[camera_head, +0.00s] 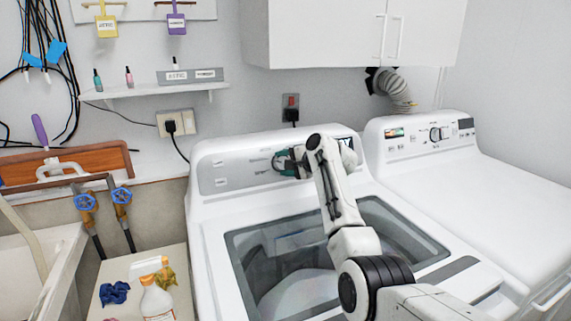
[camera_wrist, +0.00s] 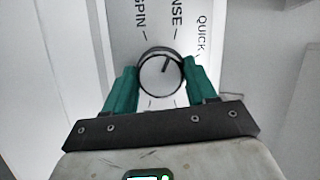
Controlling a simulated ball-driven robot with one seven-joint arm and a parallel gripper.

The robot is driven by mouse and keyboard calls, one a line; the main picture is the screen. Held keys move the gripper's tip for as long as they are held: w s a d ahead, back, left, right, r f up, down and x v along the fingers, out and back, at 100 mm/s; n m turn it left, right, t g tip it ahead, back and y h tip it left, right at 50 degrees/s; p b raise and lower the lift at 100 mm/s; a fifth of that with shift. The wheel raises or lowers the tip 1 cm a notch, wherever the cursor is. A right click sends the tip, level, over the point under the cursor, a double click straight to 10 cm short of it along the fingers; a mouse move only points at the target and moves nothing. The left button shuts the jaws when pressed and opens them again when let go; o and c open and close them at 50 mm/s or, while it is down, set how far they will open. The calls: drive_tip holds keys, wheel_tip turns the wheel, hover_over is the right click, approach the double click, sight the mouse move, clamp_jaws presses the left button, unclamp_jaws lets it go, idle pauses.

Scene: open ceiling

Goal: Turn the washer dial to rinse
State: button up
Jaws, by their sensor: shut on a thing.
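The washer dial (camera_wrist: 160,76) is a round knob with a white face and a dark rim. In the wrist view it sits between the two green fingers of my gripper (camera_wrist: 155,88), which is shut on its sides. The dark pointer line on its face points up and slightly right, roughly toward the mark by the partly cut-off label ending "NSE" (camera_wrist: 177,12). "SPIN" (camera_wrist: 141,14) is to its left and "QUICK" (camera_wrist: 201,32) to its right. In the head view my gripper (camera_head: 283,161) is at the washer's (camera_head: 213,177) back panel and hides the dial.
The washer's glass lid (camera_head: 250,262) is closed below my arm. A dryer (camera_head: 490,190) with its own knob stands to the right. A white wall cabinet (camera_head: 345,38) hangs above. A spray bottle (camera_head: 156,300) and a blue cloth (camera_head: 114,293) are at the lower left.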

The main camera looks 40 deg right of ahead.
drive_tip(key=shift+f+n, duration=0.1)
drive_tip(key=shift+n, duration=0.2)
idle(0.4)
drive_tip(key=o, duration=1.1)
drive_tip(key=shift+c, duration=0.2)
drive_tip(key=a+v, duration=0.1)
drive_tip(key=v, duration=0.9)
drive_tip(key=shift+s+d+r, duration=0.3)
drive_tip(key=shift+d+r, duration=0.05)
drive_tip(key=shift+d, duration=0.15)
drive_tip(key=shift+s, duration=0.1)
